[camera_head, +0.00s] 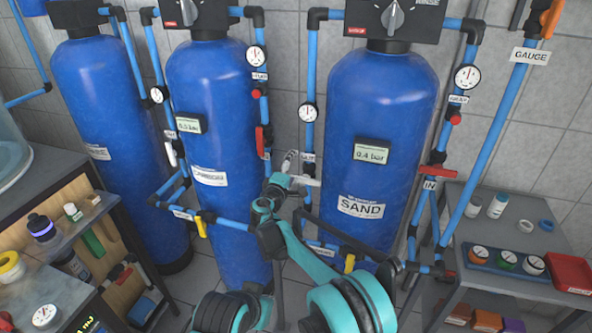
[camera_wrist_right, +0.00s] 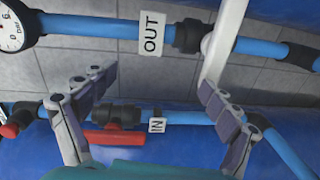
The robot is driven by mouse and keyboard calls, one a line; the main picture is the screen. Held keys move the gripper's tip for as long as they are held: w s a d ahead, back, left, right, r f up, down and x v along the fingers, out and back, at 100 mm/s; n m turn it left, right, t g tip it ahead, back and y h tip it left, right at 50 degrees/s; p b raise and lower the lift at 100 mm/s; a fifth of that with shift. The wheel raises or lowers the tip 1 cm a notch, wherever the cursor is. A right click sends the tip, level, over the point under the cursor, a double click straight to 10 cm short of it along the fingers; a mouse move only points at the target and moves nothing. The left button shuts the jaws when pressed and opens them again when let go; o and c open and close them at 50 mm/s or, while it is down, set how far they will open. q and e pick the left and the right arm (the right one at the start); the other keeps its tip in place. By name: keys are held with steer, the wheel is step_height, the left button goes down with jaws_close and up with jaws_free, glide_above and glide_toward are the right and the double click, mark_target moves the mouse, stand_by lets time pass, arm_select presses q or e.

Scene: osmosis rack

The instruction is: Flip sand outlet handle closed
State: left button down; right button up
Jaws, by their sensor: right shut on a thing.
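The blue sand tank (camera_head: 375,165) stands right of centre in the head view, with a SAND label. My right gripper (camera_head: 297,172) is at the pipe on its left side. In the right wrist view the outlet pipe carries an OUT label (camera_wrist_right: 151,34). A pale handle (camera_wrist_right: 228,35) comes down across the pipe to the right fingertip. My right gripper (camera_wrist_right: 155,85) is shut on this handle, though its fingers look apart and the contact on the left finger is not clear. My left gripper is not visible.
A red handle (camera_wrist_right: 112,138) sits beside an IN label (camera_wrist_right: 157,125) between the fingers' lower parts. Gauges and blue pipes flank the tanks. A side table (camera_head: 515,235) with a red tray (camera_head: 570,272) stands at right; shelves (camera_head: 75,215) stand at left.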

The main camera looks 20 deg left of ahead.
steer(key=s, duration=0.1)
steer(key=s+r, duration=0.1)
steer(key=s, duration=0.1)
steer(key=shift+d+r, duration=0.2)
steer(key=shift+r, duration=0.15)
steer(key=c, duration=0.6)
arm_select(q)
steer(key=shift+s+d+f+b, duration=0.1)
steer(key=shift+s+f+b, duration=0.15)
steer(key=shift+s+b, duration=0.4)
arm_select(e)
steer(key=shift+o, duration=0.2)
steer(key=s, duration=0.2)
steer(key=s+f, duration=0.1)
steer(key=s, duration=0.2)
steer(key=shift+s+f, duration=0.1)
steer(key=shift+s, duration=0.2)
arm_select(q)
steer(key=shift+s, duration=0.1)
